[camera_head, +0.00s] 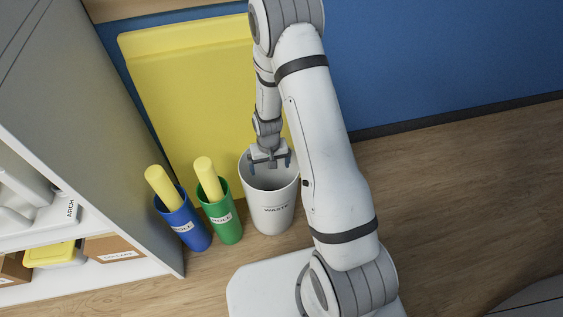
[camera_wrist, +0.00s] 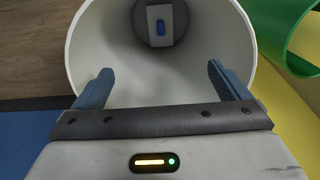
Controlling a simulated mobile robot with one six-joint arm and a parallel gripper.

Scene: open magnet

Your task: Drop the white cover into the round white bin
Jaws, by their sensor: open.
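The round white bin (camera_head: 271,217), marked with the word WASTE, stands upright on the floor. In the wrist view its open mouth and inner wall (camera_wrist: 101,40) fill the middle. My gripper (camera_head: 270,163) points down at the bin's mouth. In the wrist view its two blue fingers (camera_wrist: 160,75) are spread apart with nothing between them.
A green tube (camera_head: 226,222) and a blue tube (camera_head: 186,227), each with a yellow roll in it, stand left of the bin. A yellow panel (camera_head: 175,90) leans on the blue wall behind. A shelf (camera_head: 110,275) stands at left.

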